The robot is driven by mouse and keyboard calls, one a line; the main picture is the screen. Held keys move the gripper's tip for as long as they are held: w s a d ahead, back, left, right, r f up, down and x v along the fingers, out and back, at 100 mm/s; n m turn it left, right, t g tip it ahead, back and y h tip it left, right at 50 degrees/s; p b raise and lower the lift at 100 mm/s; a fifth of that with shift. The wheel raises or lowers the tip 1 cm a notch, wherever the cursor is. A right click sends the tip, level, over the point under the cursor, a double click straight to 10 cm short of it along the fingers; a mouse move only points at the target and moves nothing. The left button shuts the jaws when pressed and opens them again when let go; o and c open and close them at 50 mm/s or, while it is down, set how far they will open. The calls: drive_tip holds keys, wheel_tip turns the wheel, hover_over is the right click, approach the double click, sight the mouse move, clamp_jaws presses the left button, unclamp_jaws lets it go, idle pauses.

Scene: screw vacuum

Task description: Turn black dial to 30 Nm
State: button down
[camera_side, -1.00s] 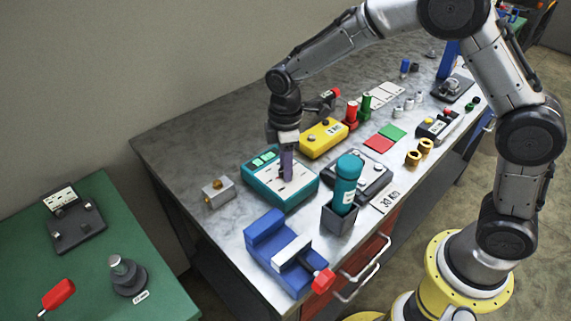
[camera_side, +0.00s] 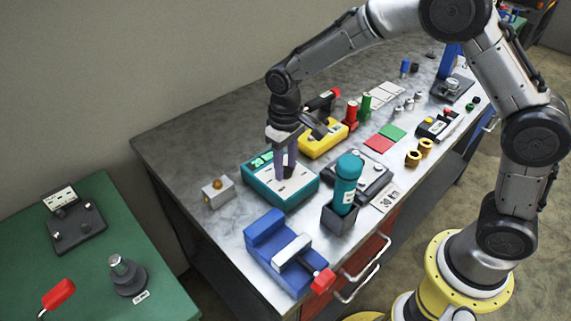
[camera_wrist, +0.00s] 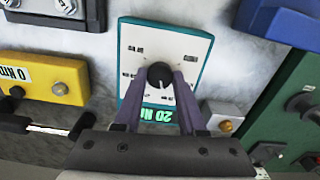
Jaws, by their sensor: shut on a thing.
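The black dial (camera_wrist: 159,75) sits on the white face of the teal box (camera_wrist: 205,50), with a light pointer mark on its top. The green display (camera_wrist: 160,114) on that box appears to read 20 Nm, upside down in the wrist view. My gripper (camera_wrist: 160,82) is shut on the dial, one finger on each side. In the side view my gripper (camera_side: 286,174) reaches down to the teal box (camera_side: 262,182), and its fingers mostly hide the dial.
A yellow box (camera_side: 322,138) stands behind the teal box; its display (camera_wrist: 14,73) seems to read 0 Nm. A small grey box with a brass knob (camera_side: 217,193) is at left. A blue vise (camera_side: 275,250) and a teal bottle (camera_side: 347,180) stand in front.

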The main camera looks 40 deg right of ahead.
sight(286, 170)
drive_tip(key=m, duration=0.4)
drive_tip(key=shift+r+m, duration=0.1)
drive_tip(key=shift+m, duration=2.2)
drive_tip(key=shift+c, duration=2.4)
unclamp_jaws()
wheel_tip(286, 170, up, 14)
